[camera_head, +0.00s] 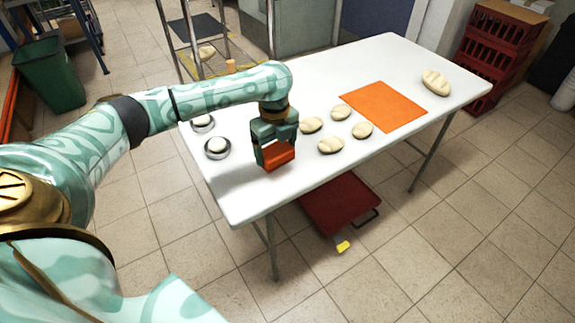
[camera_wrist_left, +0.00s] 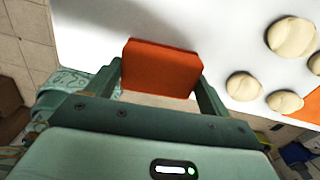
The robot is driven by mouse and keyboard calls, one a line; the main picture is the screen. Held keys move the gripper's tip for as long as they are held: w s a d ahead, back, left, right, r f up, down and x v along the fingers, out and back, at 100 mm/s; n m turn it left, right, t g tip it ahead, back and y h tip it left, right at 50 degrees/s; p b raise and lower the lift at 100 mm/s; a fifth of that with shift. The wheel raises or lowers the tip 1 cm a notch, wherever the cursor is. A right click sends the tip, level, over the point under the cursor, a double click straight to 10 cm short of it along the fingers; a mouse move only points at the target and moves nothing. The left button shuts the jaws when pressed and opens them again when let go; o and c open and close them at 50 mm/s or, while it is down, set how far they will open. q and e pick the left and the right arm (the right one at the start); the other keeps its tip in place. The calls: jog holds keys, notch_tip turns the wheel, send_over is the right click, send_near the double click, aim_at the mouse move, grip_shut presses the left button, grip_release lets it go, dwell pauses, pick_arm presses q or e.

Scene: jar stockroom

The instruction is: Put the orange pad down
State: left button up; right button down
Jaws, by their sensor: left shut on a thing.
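The orange pad (camera_head: 279,158) is a small, thick block, held between the fingers of my left gripper (camera_head: 273,150). It also shows in the left wrist view (camera_wrist_left: 161,68), with a finger of the left gripper (camera_wrist_left: 162,85) on each side. The left gripper points down over the near left part of the white table (camera_head: 390,60). A shadow lies beside the pad on the table top, and I cannot tell whether the pad touches the table. My right gripper is not in view.
Several dough pieces (camera_head: 330,145) lie right of the gripper. An orange sheet (camera_head: 384,106) lies farther right, with a scored loaf (camera_head: 435,82) beyond. Two round tins (camera_head: 217,148) with dough stand left. The near table strip is clear. A red cart (camera_head: 340,203) is under the table.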

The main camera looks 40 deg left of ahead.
aim_at(284, 160)
pick_arm(q)
jog(key=shift+w+d+f+b, duration=0.25)
jog(key=shift+w+d+f, duration=0.1)
jog(key=shift+f, duration=0.2)
jog(key=shift+w+d+f+b, duration=0.25)
jog(key=shift+w+f, duration=0.1)
jog(key=shift+f, duration=0.15)
notch_tip(284, 160, down, 2)
jog(key=shift+w+d+f, duration=0.1)
jog(key=shift+f, duration=0.35)
jog(key=shift+c, duration=0.3)
jog(key=o, duration=0.9)
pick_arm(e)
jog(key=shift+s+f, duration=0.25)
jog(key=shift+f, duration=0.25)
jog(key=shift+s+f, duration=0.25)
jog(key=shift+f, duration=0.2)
pick_arm(q)
jog(key=shift+b, duration=0.35)
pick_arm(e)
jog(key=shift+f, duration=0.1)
